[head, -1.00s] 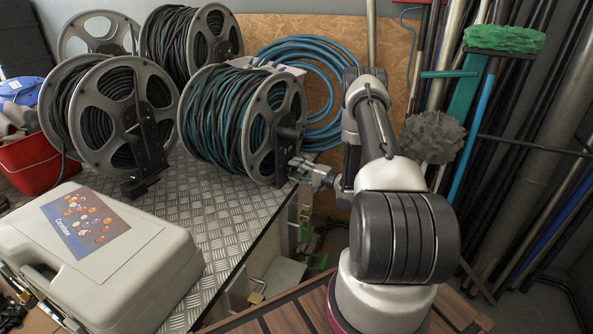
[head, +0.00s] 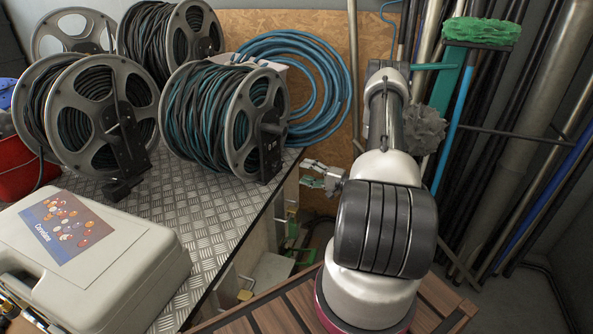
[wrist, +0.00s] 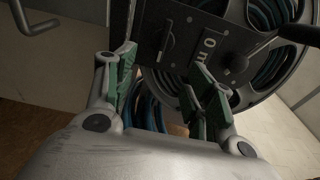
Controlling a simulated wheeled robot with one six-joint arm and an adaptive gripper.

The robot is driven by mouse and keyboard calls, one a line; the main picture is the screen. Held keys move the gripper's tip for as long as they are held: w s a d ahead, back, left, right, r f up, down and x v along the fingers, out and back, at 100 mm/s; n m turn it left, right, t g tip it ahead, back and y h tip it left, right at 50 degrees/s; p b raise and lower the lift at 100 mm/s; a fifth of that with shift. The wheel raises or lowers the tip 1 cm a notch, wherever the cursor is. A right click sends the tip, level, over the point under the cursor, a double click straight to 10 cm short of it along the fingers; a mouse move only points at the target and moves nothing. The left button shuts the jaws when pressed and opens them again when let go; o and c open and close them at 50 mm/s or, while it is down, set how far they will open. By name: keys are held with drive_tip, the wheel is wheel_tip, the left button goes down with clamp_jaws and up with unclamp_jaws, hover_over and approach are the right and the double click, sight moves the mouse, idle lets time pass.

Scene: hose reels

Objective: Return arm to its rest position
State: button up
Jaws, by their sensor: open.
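My gripper (head: 318,176) is in the head view just right of the metal bench's edge, beside the nearest hose reel (head: 225,120). In the wrist view my gripper (wrist: 165,92) shows two green-padded fingers spread apart with nothing between them. Beyond the fingers is the reel's black bracket (wrist: 190,45), with a small lever and white lettering on it. The fingers look apart from the bracket in the head view. My arm runs from its base at the lower right up and over to the gripper.
The checker-plate bench (head: 200,215) carries several hose reels and a grey case (head: 110,265). Blue hose coils (head: 320,95) hang on the back board. A green broom (head: 480,32), a grey brush (head: 425,130) and several poles stand close on the right. Free space lies off the bench's right edge.

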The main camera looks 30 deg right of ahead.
drive_tip(key=shift+s+d, duration=0.2)
drive_tip(key=shift+s, duration=0.15)
idle(0.3)
